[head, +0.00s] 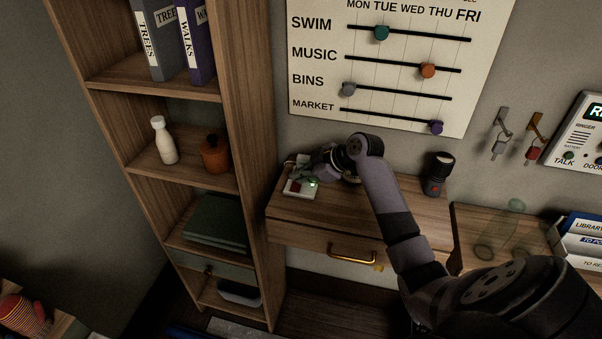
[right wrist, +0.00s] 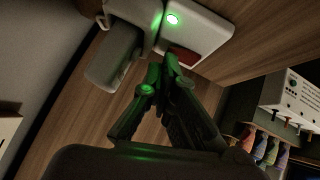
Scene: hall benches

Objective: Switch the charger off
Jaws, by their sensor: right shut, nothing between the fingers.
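The charger (head: 301,189) is a small white box on top of the wooden drawer unit, with a green light glowing. In the right wrist view the white charger (right wrist: 205,32) shows its lit green lamp (right wrist: 172,18) and a dark red switch (right wrist: 186,57) near its edge. My right gripper (head: 304,176) is shut and empty, reaching down over the charger. In the right wrist view its fingertips (right wrist: 164,63) are right beside the red switch; I cannot tell whether they touch it. My left gripper is not in view.
A grey rounded object (right wrist: 114,57) lies beside the charger. A dark flashlight-like object (head: 437,174) stands at the right of the drawer unit (head: 320,232). A shelf (head: 245,120) rises on the left, and a slider board (head: 400,60) hangs behind.

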